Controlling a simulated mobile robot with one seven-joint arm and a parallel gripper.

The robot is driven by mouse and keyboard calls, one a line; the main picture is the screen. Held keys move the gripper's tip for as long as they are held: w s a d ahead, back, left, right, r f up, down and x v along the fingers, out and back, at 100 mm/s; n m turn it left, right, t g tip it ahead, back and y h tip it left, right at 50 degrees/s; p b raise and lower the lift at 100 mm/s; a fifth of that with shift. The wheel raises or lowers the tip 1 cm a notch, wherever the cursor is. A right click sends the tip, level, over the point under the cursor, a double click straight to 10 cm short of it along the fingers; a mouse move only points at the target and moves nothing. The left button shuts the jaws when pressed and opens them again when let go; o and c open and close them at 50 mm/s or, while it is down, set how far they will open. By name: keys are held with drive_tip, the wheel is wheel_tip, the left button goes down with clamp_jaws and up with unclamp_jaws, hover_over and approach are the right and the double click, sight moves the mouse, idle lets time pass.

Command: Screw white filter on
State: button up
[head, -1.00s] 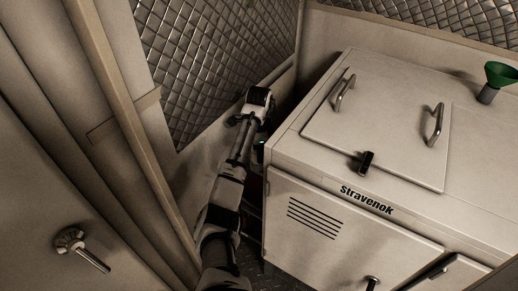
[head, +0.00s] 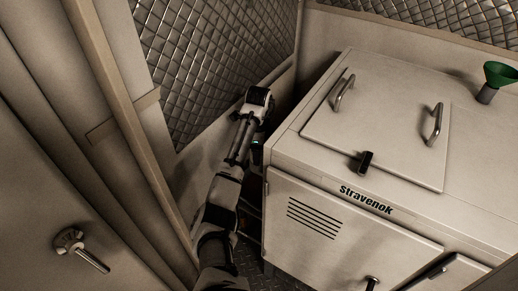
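My arm reaches forward into the narrow gap between the quilted wall and the left side of the white Stravenok cabinet (head: 350,235). Its far end bends down behind the cabinet's left edge, where a small green light shows. My gripper's fingers are hidden in the gap, so I cannot tell whether they are open, shut or holding something. I cannot make out the white filter or the place it screws onto in the head view.
The cabinet lid has two handles (head: 344,95) and a black latch (head: 366,162). A green funnel (head: 499,75) stands on top at the right. A door with a metal handle (head: 80,250) is at the lower left. The gap around my arm is tight.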

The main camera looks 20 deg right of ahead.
drive_tip(key=n, duration=0.6)
drive_tip(key=shift+n, duration=0.4)
drive_tip(key=n, duration=0.7)
drive_tip(key=shift+n, duration=0.4)
drive_tip(key=c, duration=1)
